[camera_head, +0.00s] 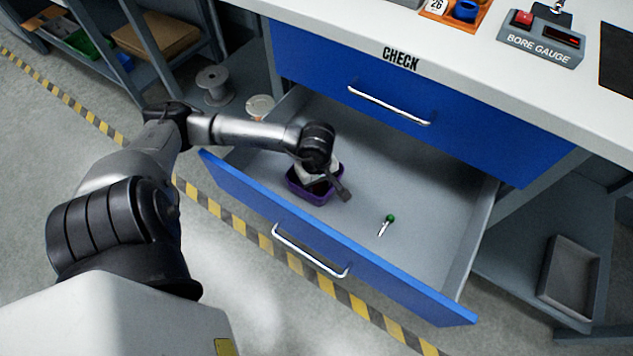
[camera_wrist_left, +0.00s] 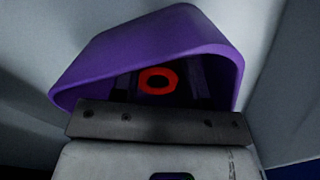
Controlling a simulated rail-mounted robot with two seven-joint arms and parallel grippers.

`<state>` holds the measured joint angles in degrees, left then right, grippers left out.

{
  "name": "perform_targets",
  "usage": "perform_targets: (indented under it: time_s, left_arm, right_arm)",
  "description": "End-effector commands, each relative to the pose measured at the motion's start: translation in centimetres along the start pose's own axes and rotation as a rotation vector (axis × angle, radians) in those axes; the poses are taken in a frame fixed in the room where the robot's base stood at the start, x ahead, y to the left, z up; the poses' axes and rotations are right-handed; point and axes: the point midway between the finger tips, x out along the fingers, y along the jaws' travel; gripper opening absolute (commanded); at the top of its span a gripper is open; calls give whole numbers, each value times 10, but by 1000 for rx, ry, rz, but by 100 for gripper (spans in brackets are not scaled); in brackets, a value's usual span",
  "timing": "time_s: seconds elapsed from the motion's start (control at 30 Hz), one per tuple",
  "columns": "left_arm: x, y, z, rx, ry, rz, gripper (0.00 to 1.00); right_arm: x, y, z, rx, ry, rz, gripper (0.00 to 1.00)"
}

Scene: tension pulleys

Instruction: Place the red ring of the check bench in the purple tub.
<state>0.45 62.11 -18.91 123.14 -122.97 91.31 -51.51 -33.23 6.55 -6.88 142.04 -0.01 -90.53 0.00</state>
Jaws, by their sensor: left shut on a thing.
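The purple tub (camera_head: 311,199) stands in the open lower drawer of the check bench. My left gripper (camera_head: 319,186) reaches down into it from above, its fingertips hidden there in the head view. In the left wrist view the tub (camera_wrist_left: 150,45) surrounds the fingers. The red ring (camera_wrist_left: 143,81) shows at the fingertips, inside the outline of the tub. My left gripper (camera_wrist_left: 157,86) is shut on the ring. Whether the ring touches the tub floor, I cannot tell. My right gripper is in neither view.
The blue-fronted drawer (camera_head: 235,196) is pulled out. A green-headed pin (camera_head: 387,225) lies on its floor, right of the tub. The bench top (camera_head: 330,22) above holds a bore gauge (camera_head: 541,40) and an orange tray (camera_head: 455,12).

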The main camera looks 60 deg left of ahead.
Motion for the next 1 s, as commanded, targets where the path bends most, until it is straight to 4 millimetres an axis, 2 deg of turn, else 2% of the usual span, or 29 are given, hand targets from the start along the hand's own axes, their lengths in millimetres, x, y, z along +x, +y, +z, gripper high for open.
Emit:
perform_targets:
  time_s: [0.27,0.3,0.4,0.73,0.87,1.0]
  left_arm:
    - [3,0,0,1,1,1,16]
    - [3,0,0,1,1,0,41]
    - [2,0,0,0,1,0,50]
    - [-4,0,0,0,0,1,50]
    - [-24,0,-1,2,3,3,50]
    - [-52,1,-1,1,3,4,50]
  right_arm:
    - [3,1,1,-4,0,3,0]
    - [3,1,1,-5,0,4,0]
    - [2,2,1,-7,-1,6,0]
    - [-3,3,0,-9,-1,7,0]
    - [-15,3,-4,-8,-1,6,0]
    - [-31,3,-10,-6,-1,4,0]
